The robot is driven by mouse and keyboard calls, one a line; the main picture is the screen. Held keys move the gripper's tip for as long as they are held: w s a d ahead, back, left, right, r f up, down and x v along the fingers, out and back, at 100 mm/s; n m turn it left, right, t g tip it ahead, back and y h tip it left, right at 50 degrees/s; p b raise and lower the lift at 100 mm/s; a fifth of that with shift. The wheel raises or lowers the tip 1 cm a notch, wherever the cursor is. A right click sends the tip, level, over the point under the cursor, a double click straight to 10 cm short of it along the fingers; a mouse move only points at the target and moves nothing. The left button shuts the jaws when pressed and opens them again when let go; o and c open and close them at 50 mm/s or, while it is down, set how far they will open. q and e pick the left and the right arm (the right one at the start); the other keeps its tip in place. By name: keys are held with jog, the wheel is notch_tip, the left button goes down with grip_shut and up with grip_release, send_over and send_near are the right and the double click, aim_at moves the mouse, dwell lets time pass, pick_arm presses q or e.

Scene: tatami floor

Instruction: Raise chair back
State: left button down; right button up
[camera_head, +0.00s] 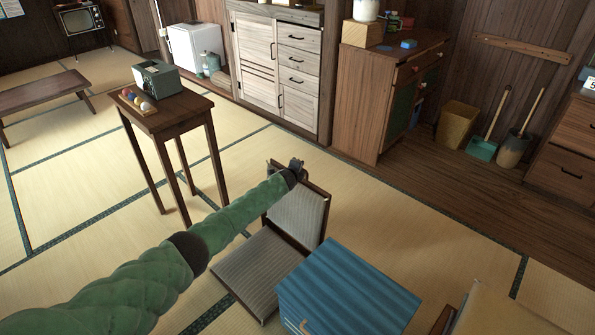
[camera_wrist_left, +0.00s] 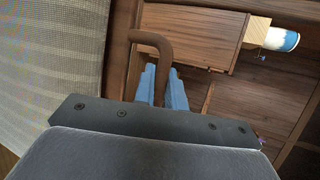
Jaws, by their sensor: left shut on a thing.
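A low legless floor chair has a grey striped seat (camera_head: 255,265) lying on the tatami and a wood-framed backrest (camera_head: 305,212) that stands up from it at a steep angle. My left gripper (camera_head: 293,168) is at the top edge of the backrest, at the end of my green-sleeved arm. In the left wrist view its blue fingers (camera_wrist_left: 165,90) are shut on a brown curved handle (camera_wrist_left: 153,42). The chair's pale fabric (camera_wrist_left: 50,60) fills the left side of that view. My right gripper is not in view.
A blue box (camera_head: 348,292) stands close to the chair's right side. A small wooden table (camera_head: 180,112) with a grey-green box stands to the left. Wooden cabinets (camera_head: 277,65) line the back. Tatami floor is open between the chair and the cabinets.

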pick_arm(q)
jog(key=shift+r, duration=0.1)
jog(key=c, duration=1.7)
grip_release()
jog(key=shift+c, duration=0.2)
jog(key=p+v, duration=0.1)
jog(key=v, duration=0.5)
jog(key=shift+s+a+p, duration=0.1)
jog(key=shift+s+p, duration=0.05)
jog(key=shift+p, duration=0.2)
jog(key=shift+s+a+r, duration=0.15)
jog(key=shift+s+r, duration=0.1)
jog(key=shift+s, duration=0.4)
